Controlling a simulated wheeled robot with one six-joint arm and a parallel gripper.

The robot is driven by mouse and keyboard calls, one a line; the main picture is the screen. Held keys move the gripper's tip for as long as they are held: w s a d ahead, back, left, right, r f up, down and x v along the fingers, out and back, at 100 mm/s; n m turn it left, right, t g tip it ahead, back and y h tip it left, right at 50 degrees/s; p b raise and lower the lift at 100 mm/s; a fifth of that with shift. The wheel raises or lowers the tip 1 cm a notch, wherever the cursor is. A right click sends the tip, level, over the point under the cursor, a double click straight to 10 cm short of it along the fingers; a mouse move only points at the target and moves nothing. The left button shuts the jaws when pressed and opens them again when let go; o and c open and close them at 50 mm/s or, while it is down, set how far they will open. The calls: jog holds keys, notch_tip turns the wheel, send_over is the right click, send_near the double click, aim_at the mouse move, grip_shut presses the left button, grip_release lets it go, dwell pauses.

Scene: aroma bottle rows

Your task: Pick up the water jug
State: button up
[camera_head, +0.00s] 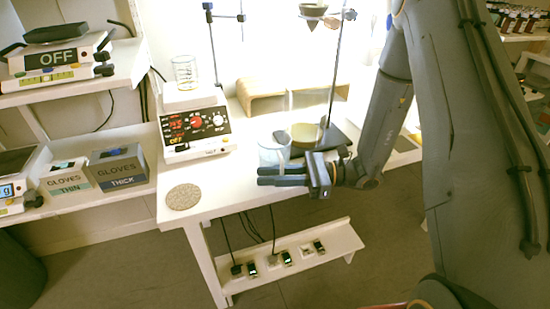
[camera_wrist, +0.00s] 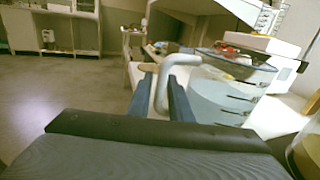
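The water jug (camera_head: 273,148) is a clear, see-through vessel standing near the front edge of the white table. In the wrist view the jug (camera_wrist: 218,98) fills the right half, with dark level marks on its side and a pale curved handle (camera_wrist: 180,60) towards the left. My gripper (camera_head: 262,176) is in front of the jug at its lower part. In the wrist view my gripper (camera_wrist: 162,82) has its two dark fingers apart, one on each side of the handle's lower part. Whether either finger touches the handle I cannot tell.
A stand with a dark base (camera_head: 322,138) and a yellowish vessel (camera_head: 305,133) are close behind the jug. A hotplate (camera_head: 193,125) with a beaker (camera_head: 185,72) stands to the left. A round speckled mat (camera_head: 183,197) lies at the table's front left, with bare tabletop beside it.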

jog(key=shift+a, duration=0.5)
grip_shut()
dwell(1.1)
